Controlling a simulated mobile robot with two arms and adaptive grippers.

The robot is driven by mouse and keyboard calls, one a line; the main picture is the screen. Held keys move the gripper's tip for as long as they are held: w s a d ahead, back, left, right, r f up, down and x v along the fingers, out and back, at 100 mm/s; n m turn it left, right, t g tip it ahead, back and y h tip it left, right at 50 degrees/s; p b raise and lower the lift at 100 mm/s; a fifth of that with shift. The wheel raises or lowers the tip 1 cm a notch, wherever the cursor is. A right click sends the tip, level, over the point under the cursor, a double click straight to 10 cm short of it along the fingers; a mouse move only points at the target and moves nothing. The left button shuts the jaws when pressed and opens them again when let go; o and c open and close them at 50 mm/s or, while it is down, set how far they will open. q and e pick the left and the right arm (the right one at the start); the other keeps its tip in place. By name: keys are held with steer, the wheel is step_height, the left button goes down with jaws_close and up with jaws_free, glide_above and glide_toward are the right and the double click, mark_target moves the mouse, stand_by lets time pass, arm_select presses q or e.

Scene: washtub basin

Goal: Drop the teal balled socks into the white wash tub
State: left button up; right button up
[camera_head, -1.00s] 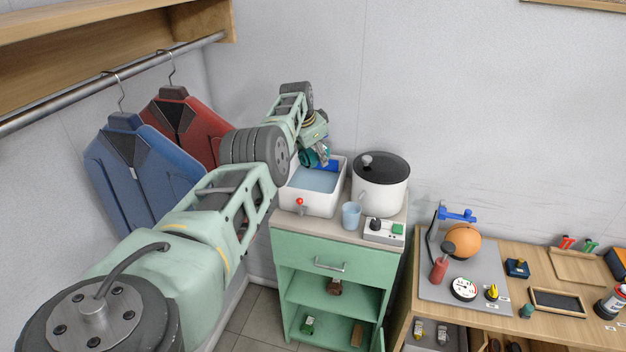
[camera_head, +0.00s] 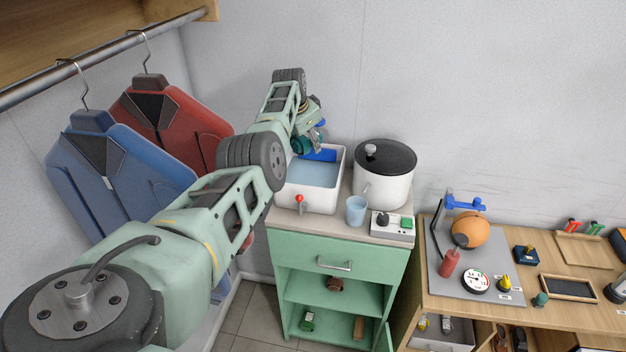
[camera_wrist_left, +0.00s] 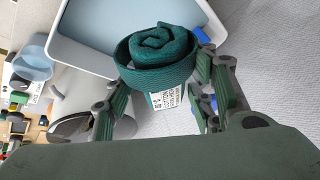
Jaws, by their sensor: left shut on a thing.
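My left gripper (camera_wrist_left: 165,85) is shut on the teal balled socks (camera_wrist_left: 158,52), a rolled dark teal bundle with a white printed label below it. In the head view the socks (camera_head: 301,146) show as a small teal patch, partly hidden by the gripper (camera_head: 312,142). They are held above the back left part of the white wash tub (camera_head: 308,199). The tub holds pale blue water (camera_head: 312,174) and has a red-knobbed tap on its front. In the left wrist view the tub's rim (camera_wrist_left: 62,55) lies beyond the socks. My right gripper is not in view.
A blue item (camera_head: 322,155) is at the tub's back wall. A white pot (camera_head: 384,187) with a dark lid, a blue cup (camera_head: 356,210) and a control box (camera_head: 392,226) stand right of the tub on the green cabinet (camera_head: 318,245). Jackets hang at left.

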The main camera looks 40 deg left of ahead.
arm_select(q)
steer(key=f, duration=0.1)
steer(key=f+b, duration=0.1)
steer(key=f, duration=0.1)
steer(key=shift+a+b, duration=0.3)
steer(key=shift+w+a+f, duration=0.15)
steer(key=shift+a+f, duration=0.1)
steer(key=shift+f, duration=0.15)
steer(key=shift+d+r, duration=0.2)
steer(key=o, duration=0.9)
steer(key=shift+r, duration=0.1)
steer(key=o, duration=0.3)
steer(key=shift+a, duration=0.1)
steer(key=shift+v, duration=0.75)
steer(key=v, duration=1)
steer(key=shift+r, duration=0.15)
